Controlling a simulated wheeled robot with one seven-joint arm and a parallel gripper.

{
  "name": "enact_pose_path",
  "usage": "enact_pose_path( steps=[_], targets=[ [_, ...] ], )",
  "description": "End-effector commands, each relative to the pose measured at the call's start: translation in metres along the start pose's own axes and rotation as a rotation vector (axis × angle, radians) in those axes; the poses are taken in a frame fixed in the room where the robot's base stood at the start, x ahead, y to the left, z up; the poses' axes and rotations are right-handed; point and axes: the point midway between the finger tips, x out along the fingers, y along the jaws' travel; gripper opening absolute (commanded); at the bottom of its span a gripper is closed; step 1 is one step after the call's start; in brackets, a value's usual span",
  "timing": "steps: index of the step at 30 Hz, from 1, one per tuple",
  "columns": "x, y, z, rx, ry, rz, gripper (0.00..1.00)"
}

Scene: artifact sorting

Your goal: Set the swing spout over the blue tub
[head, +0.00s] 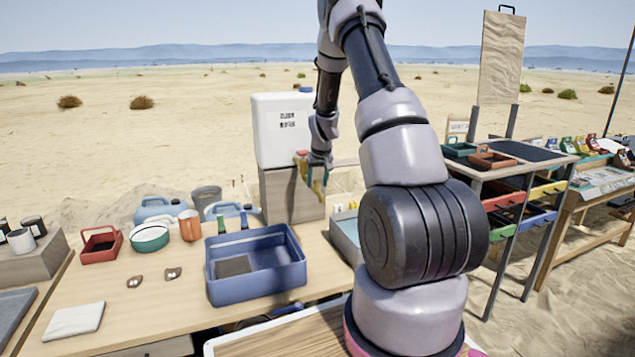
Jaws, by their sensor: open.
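The blue tub (283,283) stands on the wooden table, left of my arm, with a dark grey square patch on its floor. Behind it, a white water container (270,135) with a printed label stands on a wooden block (285,200). A small red part (302,153) shows at the container's lower right, beside my wrist. I cannot make out the swing spout clearly; my wrist and gripper cover that area. My gripper (319,193) points down in front of the block, behind and right of the tub. It looks empty; contact with the spout cannot be told.
A red caddy (100,246), a green-rimmed bowl (149,238), an orange cup (190,225) and blue jugs (158,208) stand left of the tub. Two small brown pieces (134,282) and a white cloth (74,320) lie nearby. A grey-blue tray (346,235) is right of the block.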

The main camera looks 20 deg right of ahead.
Motion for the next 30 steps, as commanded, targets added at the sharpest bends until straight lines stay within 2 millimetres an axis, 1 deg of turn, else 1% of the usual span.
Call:
enact_pose_path(
  steps=[3,4,5,6,8,30],
  targets=[
    [-0.0002,0.0,0.0,0.0,0.0,0.0,0.57],
    [-0.0003,0.0,0.0,0.0,0.0,0.0,0.49],
    [-0.0003,0.0,0.0,0.0,0.0,0.0,0.38],
    [-0.0003,-0.0001,0.0,0.0,0.0,0.0,0.23],
    [-0.0004,-0.0001,0.0,0.0,0.0,0.0,0.0],
    [-0.0006,-0.0001,0.0002,0.001,-0.001,0.0,0.0]
  ],
)
